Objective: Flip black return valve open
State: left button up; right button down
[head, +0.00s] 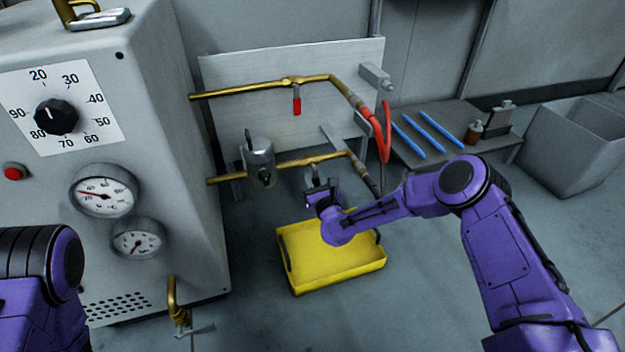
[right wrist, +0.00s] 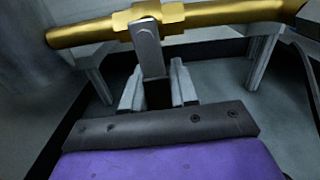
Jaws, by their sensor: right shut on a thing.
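The black return valve (right wrist: 149,45) sits on the lower brass pipe (head: 283,165). Its lever hangs down from the brass body, grey metal above with a black grip (right wrist: 158,96) below. My right gripper (head: 318,184) is at this lever, just under the pipe. In the right wrist view its two grey fingers (right wrist: 158,88) are on either side of the black grip, shut on it. In the head view my gripper hides most of the lever. My left gripper is out of view; only part of my left arm shows at the lower left.
A yellow tray (head: 335,282) lies on the floor below my right gripper. An upper brass pipe (head: 245,87) carries a red-handled valve (head: 296,104). A grey pump (head: 260,158) stands left of my gripper. The gauge cabinet (head: 160,120) fills the left. A red hose (head: 381,135) hangs at the right.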

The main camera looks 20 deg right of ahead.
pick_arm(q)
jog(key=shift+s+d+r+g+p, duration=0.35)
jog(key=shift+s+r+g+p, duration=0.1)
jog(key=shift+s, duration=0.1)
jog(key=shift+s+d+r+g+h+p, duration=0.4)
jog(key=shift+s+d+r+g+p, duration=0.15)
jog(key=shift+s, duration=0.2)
pick_arm(e)
jog(key=shift+d+r+n, duration=0.15)
jog(key=shift+d+n, duration=0.3)
jog(key=shift+n, duration=0.6)
jog(key=shift+d+r+n, duration=0.15)
jog(key=shift+d+n, duration=0.3)
jog(key=shift+n, duration=0.65)
jog(key=shift+d+r+n, duration=0.15)
jog(key=shift+d+n, duration=0.3)
jog(key=shift+n, duration=0.6)
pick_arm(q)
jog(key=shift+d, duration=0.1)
pick_arm(e)
jog(key=c, duration=1)
grip_release()
jog(key=shift+d, duration=0.1)
jog(key=shift+o, duration=0.2)
